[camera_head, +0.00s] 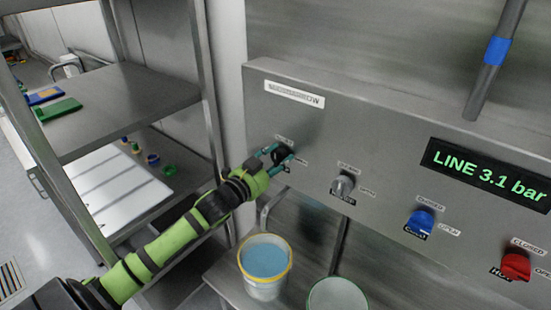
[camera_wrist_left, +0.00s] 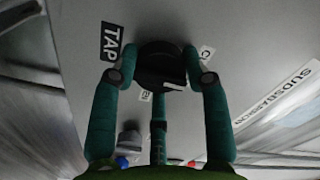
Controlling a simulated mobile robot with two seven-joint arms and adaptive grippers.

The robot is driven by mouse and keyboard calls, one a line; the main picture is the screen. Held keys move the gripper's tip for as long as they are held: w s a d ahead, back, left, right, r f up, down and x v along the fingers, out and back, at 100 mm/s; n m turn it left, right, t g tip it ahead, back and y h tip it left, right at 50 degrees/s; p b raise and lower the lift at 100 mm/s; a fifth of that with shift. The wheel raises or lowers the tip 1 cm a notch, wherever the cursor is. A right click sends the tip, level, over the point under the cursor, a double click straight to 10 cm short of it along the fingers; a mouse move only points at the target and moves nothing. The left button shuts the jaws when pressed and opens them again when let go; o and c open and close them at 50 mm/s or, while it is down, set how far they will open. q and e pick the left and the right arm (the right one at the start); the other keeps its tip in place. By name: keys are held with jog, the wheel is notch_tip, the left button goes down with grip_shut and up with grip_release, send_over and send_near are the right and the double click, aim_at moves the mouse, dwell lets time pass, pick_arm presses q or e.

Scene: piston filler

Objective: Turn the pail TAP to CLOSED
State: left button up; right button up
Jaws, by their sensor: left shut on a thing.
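The black tap knob (camera_wrist_left: 160,66) is on the steel panel (camera_head: 262,85), next to a black label reading TAP (camera_wrist_left: 110,42). My left gripper (camera_head: 280,158) is shut on this knob, with a finger on each side of it in the left wrist view (camera_wrist_left: 160,75). A light pointer mark shows on the knob's lower right edge in that view. The small labels around the knob are partly hidden by the fingers. A pail (camera_head: 262,289) with a yellow rim and blue contents stands below the panel. My right gripper is not in view.
A grey knob (camera_head: 343,186), a blue knob (camera_head: 420,222) and a red knob (camera_head: 516,267) sit farther right on the panel. A display (camera_head: 490,175) reads LINE 3.1 bar. A green-rimmed container (camera_head: 338,296) stands right of the pail. A steel shelf rack (camera_head: 130,90) is at left.

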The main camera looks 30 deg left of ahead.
pick_arm(q)
jog(key=shift+d+r, duration=0.1)
jog(key=shift+r, duration=0.25)
jog(key=o, duration=1)
jog(key=shift+o, duration=0.6)
jog(key=shift+d, duration=0.2)
jog(key=shift+s+a+f, duration=0.2)
jog(key=shift+s+f, duration=0.05)
jog(key=shift+s, duration=0.15)
jog(key=s, duration=1.1)
jog(key=shift+a+r, duration=0.2)
jog(key=shift+a, duration=0.1)
